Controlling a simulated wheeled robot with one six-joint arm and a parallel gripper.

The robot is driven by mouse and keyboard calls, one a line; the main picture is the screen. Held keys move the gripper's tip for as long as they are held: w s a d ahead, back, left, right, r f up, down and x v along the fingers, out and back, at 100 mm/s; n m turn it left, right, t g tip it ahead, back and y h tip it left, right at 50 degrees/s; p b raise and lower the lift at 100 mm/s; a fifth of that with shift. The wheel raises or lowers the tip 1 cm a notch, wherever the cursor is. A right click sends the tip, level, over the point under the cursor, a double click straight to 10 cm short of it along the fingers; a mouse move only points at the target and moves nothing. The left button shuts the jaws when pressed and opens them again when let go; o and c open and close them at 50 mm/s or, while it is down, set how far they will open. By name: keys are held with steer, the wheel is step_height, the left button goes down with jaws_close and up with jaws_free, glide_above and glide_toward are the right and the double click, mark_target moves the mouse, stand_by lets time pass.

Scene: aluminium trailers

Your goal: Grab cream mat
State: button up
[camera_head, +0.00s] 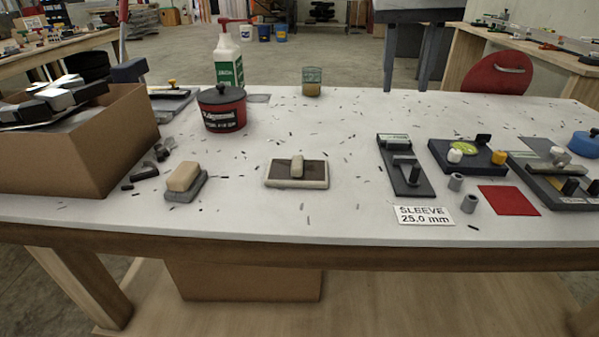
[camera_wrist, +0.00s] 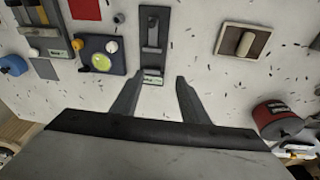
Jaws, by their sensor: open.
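A cream-edged mat with a dark brown top (camera_head: 297,184) lies on the white table near its front edge, a little left of the middle in the head view. A small cream block (camera_head: 297,166) sits on it. The same mat shows at the upper right of the wrist view (camera_wrist: 229,38), with the block lying across its middle. My gripper (camera_wrist: 160,78) is open and empty in the wrist view, fingers apart, with the mat up and to the right of the fingertips. The gripper is not visible in the head view.
A dark fixture (camera_head: 404,166) stands right of the mat, and a tan block on a grey base (camera_head: 184,180) left of it. Dark shavings are scattered around; table around the mat is mostly clear.

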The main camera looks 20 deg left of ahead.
steer(key=s+a+g, duration=0.1)
steer(key=s+a, duration=0.2)
steer(key=a, duration=0.6)
steer(key=s+a+g, duration=0.2)
steer(key=s+a, duration=0.2)
steer(key=a, duration=0.5)
glide_above(297, 161)
steer(key=shift+n+y, duration=0.3)
steer(key=shift+n, duration=0.1)
steer(key=f, duration=1)
steer(key=shift+w+d+f, duration=0.15)
steer(key=shift+d+f, duration=0.05)
steer(key=shift+s+a+f, duration=0.1)
steer(key=shift+f, duration=1.35)
steer(key=shift+s+a+f, duration=0.1)
steer(key=shift+f, duration=1.35)
jaws_close()
